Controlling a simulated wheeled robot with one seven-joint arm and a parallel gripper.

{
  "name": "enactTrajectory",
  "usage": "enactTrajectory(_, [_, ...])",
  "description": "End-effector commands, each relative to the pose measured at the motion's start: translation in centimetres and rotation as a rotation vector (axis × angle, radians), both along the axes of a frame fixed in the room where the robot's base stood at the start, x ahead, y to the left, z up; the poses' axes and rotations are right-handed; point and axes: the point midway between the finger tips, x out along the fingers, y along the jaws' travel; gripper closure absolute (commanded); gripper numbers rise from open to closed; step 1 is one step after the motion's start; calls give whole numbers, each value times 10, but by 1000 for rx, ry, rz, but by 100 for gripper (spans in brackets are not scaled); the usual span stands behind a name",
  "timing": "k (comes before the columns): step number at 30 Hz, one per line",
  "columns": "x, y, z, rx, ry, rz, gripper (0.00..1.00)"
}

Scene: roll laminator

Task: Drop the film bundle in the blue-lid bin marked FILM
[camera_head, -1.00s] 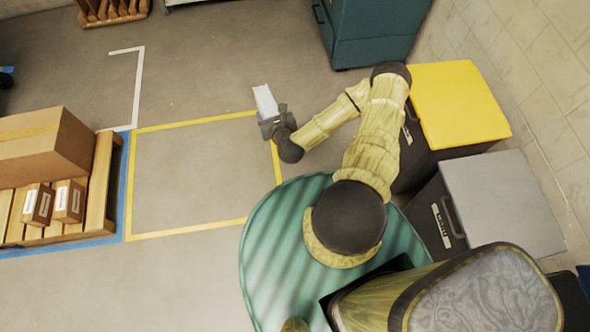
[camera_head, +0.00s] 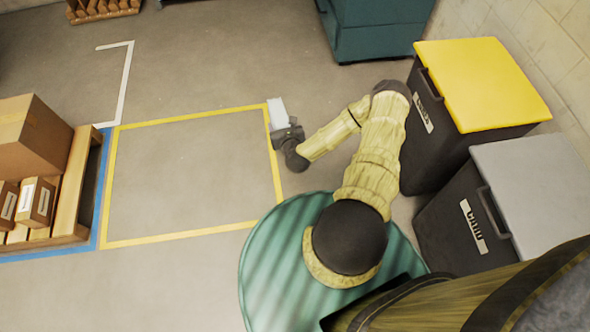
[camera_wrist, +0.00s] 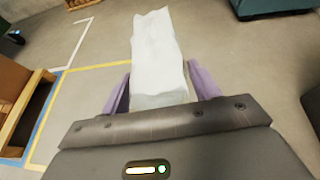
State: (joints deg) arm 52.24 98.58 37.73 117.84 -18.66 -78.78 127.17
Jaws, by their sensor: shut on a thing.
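The film bundle (camera_head: 277,112) is a whitish, slightly translucent block. It also shows in the wrist view (camera_wrist: 158,55), upright between the two purple fingers. My gripper (camera_head: 284,132) is shut on the bundle and holds it over the floor near the top right corner of the yellow floor outline. It also shows in the wrist view (camera_wrist: 160,92). No blue lid shows for certain in the head view now. The bins I see have a yellow lid (camera_head: 480,85) and a grey lid (camera_head: 548,190); their labels are too small to read surely.
A pallet (camera_head: 75,205) with cardboard boxes (camera_head: 30,138) stands at the left. A teal cabinet (camera_head: 375,30) stands at the back. The wall (camera_head: 545,40) runs behind the bins at the right. The yellow-outlined floor (camera_head: 195,180) is clear.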

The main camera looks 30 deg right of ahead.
Motion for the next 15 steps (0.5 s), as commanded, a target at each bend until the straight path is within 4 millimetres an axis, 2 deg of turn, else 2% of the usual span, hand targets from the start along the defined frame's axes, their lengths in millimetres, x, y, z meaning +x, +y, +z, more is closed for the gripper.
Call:
enactTrajectory(1, [2,-3,-25,-1,-1,-5,61])
enactTrajectory(15, [13,-31,-139,-2,-4,-47,61])
